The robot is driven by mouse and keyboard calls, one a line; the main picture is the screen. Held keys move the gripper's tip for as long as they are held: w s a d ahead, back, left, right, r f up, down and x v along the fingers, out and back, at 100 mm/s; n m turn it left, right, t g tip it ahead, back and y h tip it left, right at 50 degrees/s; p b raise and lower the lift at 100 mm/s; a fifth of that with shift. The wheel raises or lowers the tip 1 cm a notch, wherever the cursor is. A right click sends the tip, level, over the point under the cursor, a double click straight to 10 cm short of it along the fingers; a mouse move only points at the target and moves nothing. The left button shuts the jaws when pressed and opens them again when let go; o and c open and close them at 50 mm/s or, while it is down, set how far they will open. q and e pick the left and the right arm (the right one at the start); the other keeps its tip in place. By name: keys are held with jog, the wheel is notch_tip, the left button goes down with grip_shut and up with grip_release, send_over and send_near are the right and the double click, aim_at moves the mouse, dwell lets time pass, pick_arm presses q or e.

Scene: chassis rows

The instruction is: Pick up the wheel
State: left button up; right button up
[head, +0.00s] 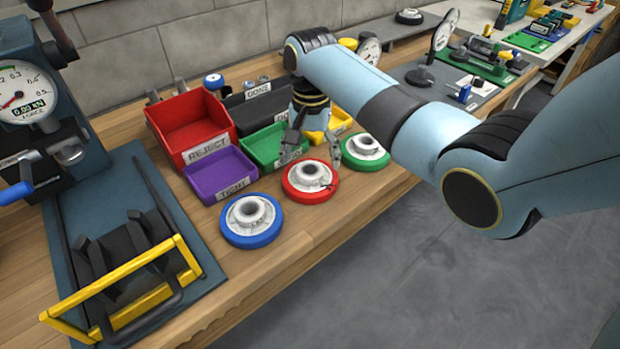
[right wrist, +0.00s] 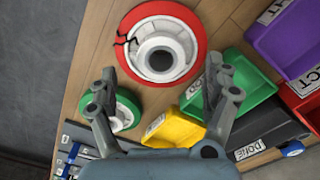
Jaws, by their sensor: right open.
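Three wheels stand in a row on the wooden bench: a blue-rimmed wheel (head: 251,233), a red-rimmed wheel (head: 296,193) and a green-rimmed wheel (head: 352,160). Each has a pale hub with a raised centre. In the right wrist view the red-rimmed wheel (right wrist: 184,40) has a dark, crack-like mark on its left side. My right gripper (head: 312,153) is open and empty above the bench, near the red-rimmed and green-rimmed wheels. In the right wrist view its fingers (right wrist: 162,84) spread below the red-rimmed wheel. The green-rimmed wheel (right wrist: 124,112) is partly hidden behind one finger. My left gripper is not in view.
Behind the wheels are a red bin (head: 188,122) labelled REJECT, a purple bin (head: 222,176), a green bin (head: 262,147) and a yellow bin (head: 341,124). A force-gauge press (head: 30,110) and a yellow-handled fixture (head: 120,270) stand at left. The bench edge runs in front.

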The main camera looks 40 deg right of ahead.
aim_at(310, 166)
notch_tip(310, 166, down, 4)
jog(key=shift+r, duration=0.25)
jog(key=shift+c, duration=0.3)
jog(key=c, duration=1.6)
